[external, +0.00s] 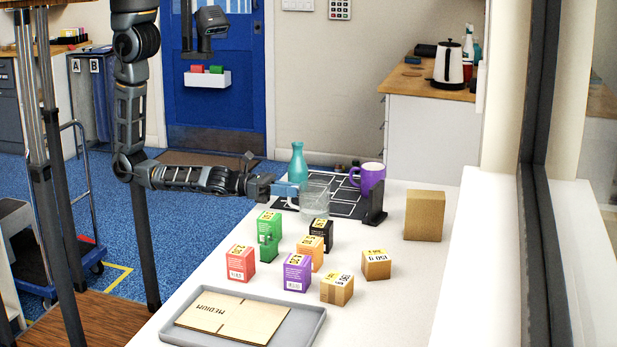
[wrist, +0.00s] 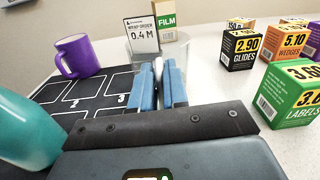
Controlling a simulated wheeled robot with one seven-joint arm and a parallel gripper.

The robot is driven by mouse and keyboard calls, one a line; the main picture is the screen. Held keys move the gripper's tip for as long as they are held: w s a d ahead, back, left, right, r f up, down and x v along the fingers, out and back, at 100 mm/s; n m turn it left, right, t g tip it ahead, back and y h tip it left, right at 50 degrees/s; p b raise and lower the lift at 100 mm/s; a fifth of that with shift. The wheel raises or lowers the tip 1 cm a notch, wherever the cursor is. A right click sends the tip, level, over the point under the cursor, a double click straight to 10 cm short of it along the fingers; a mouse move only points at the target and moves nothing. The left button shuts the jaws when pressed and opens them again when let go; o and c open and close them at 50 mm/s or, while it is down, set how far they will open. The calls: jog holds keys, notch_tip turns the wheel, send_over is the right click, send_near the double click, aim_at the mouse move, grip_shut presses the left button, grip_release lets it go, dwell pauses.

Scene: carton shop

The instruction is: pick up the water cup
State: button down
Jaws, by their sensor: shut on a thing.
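The water cup, a clear glass (external: 315,198), is upright at the edge of the dark mat on the white table. My gripper (external: 289,190) reaches it from the left with blue fingers. In the wrist view the gripper (wrist: 159,88) has its fingers close together on the near side of the clear cup (wrist: 178,52), whose outline is faint. The fingers are shut on it. I cannot tell whether its base touches the table.
A wrap order sign (wrist: 141,36) and FILM box (wrist: 168,18) are beyond the cup. Several small boxes (external: 297,272) and a grey tray (external: 295,335) are nearer the external camera.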

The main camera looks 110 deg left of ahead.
jog(key=shift+r, duration=0.2)
jog(key=shift+r+p, duration=1.25)
jog(key=shift+r, duration=0.75)
jog(key=s+d+r+b, duration=0.1)
jog(key=s+d+r, duration=0.5)
jog(key=d, duration=0.3)
jog(key=shift+s+d+r+b, duration=0.25)
jog(key=shift+s+r+b, duration=0.05)
jog(key=shift+b, duration=0.05)
